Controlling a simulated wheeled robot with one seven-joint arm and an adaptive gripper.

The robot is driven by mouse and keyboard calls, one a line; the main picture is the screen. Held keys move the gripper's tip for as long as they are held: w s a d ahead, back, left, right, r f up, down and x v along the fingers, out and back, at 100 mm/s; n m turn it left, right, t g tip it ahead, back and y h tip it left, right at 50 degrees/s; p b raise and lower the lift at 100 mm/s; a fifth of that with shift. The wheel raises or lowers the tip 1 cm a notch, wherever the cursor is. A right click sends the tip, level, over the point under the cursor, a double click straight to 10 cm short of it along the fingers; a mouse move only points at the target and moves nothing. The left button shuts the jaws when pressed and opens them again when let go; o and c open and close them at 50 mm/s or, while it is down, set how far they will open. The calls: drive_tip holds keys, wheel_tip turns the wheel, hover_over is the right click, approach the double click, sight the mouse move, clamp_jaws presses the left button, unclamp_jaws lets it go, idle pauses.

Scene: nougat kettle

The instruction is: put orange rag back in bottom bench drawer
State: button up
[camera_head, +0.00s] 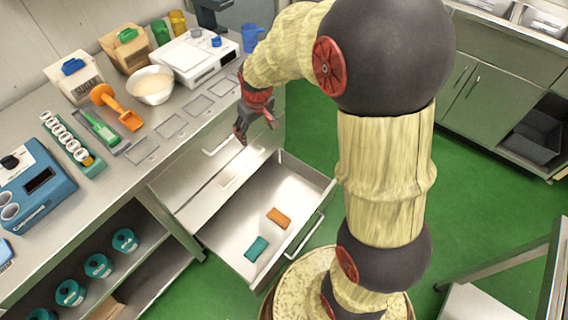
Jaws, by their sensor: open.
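An orange rag (278,218) lies flat inside the open bottom bench drawer (221,222), towards its right side. A teal rag (256,248) lies in the same drawer, nearer the front left, apart from the orange one. The drawer is pulled well out from the bench, and its front handle (307,236) faces right. My gripper (257,132) hangs above the back part of the drawer near the bench edge, with open jaws and nothing between them. It is apart from both rags.
The bench top holds a white scale (194,58), a bowl (152,86), an orange scoop (118,108), a green brush (101,128) and a blue device (35,185). Teal canisters (97,265) stand on the shelf below. Green floor (480,215) is clear to the right.

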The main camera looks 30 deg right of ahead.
drive_tip(key=s+a+r+m+t, duration=0.1)
drive_tip(key=s+a+r, duration=0.2)
drive_tip(key=s+r, duration=1.05)
drive_tip(key=s+a+r+m+t, duration=0.1)
drive_tip(key=s+a+r, duration=0.1)
drive_tip(key=s, duration=1.1)
drive_tip(key=shift+r, duration=0.85)
